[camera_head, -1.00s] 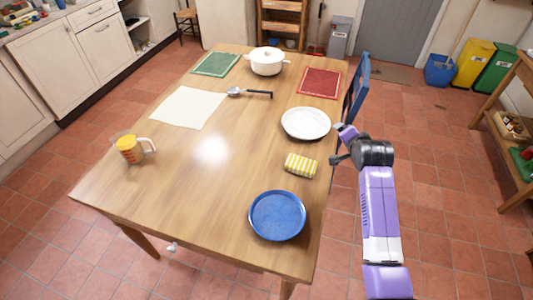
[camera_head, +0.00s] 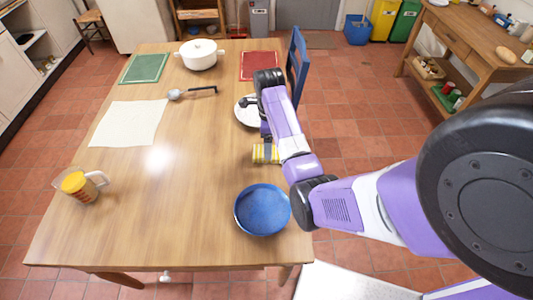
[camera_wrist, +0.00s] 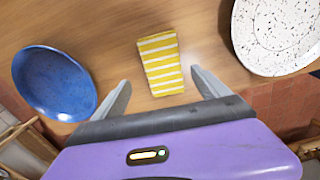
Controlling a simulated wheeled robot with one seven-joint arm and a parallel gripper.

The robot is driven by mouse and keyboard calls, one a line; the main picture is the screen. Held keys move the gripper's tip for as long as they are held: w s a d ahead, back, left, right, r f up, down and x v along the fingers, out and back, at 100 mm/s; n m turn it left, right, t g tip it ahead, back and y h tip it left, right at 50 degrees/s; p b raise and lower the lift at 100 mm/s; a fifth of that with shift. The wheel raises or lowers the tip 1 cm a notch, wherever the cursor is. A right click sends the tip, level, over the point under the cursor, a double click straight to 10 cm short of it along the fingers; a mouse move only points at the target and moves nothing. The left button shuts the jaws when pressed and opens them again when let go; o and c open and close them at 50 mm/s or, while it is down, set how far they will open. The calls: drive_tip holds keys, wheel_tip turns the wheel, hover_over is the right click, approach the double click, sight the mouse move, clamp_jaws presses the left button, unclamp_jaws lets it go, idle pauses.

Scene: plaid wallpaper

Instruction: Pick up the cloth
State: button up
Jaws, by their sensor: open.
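The cloth (camera_wrist: 161,62) is a folded yellow and white striped piece lying on the wooden table. In the head view the cloth (camera_head: 265,153) is partly hidden behind my arm. My gripper (camera_wrist: 160,88) is open and empty in the wrist view, its two fingers spread to either side of the cloth's near end. The cloth shows between the fingers and a little beyond them; I cannot tell the exact height of the fingers above it. In the head view the fingertips are mostly hidden by my arm.
A blue plate (camera_wrist: 54,84) lies left of the cloth and a white speckled plate (camera_wrist: 275,35) right of it in the wrist view. The table (camera_head: 190,205) also bears a measuring jug (camera_head: 81,186), a ladle (camera_head: 190,92), a white pot (camera_head: 199,56) and a pale sheet (camera_head: 129,123).

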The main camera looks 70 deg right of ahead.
drive_tip(key=shift+w+d+f+p, duration=0.1)
drive_tip(key=shift+d+f+p, duration=0.1)
drive_tip(key=shift+f, duration=1.15)
drive_tip(key=shift+w+d+f+p, duration=0.1)
drive_tip(key=shift+f+p, duration=0.05)
drive_tip(key=shift+f, duration=1.2)
drive_tip(key=c, duration=1.4)
drive_tip(key=shift+c, duration=0.2)
